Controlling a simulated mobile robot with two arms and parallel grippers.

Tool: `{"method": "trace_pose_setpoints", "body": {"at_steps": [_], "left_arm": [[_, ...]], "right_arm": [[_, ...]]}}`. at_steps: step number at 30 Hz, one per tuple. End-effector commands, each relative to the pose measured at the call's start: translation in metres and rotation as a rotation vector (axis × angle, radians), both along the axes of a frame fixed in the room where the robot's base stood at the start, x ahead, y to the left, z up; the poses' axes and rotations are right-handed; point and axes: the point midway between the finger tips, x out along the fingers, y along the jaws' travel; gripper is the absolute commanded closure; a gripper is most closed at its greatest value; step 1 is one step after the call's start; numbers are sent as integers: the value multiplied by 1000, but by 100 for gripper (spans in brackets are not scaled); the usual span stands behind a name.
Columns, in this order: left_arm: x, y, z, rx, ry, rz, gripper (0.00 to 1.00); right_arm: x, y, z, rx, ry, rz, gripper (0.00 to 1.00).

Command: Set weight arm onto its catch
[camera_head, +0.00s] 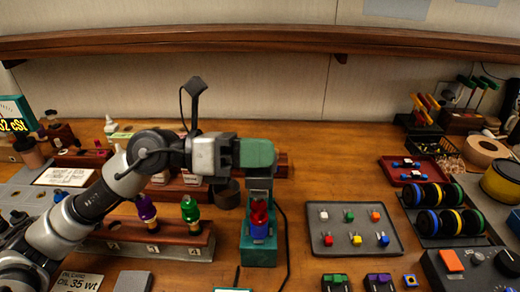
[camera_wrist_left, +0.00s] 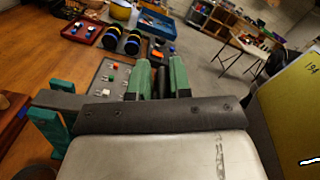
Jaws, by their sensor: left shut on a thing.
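My left gripper (camera_head: 257,153) reaches in from the left and is over a teal stand (camera_head: 260,253) at the middle of the bench. Its green fingers also show in the wrist view (camera_wrist_left: 160,78), close together around a dark piece that looks like part of the weight arm. Most of that piece is hidden by the fingers and wrist. A red knob-like part (camera_head: 259,212) sits on a blue part (camera_head: 260,231) at the stand, just below the gripper. The catch cannot be made out. A teal frame also shows in the wrist view (camera_wrist_left: 50,125). My right gripper is not in view.
A grey tray (camera_head: 350,250) with several coloured pieces lies right of the stand. A wooden rack (camera_head: 140,238) with purple and green-topped bottles stands to the left. A dark cable runs beside the stand. Weights (camera_head: 440,222) sit in a holder farther right.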

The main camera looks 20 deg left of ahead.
Motion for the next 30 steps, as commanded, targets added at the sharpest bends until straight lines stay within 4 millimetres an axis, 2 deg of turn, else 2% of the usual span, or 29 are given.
{"method": "trace_pose_setpoints", "body": {"at_steps": [15,16,19,30], "left_arm": [[-4,-2,-5,3,14,-11,100],[-3,-2,-5,3,14,-11,76],[-3,-2,-5,3,12,-10,62],[-2,0,-3,1,6,-4,62]], "right_arm": [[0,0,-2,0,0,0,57],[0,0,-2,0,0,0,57],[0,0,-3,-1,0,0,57],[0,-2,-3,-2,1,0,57]]}}
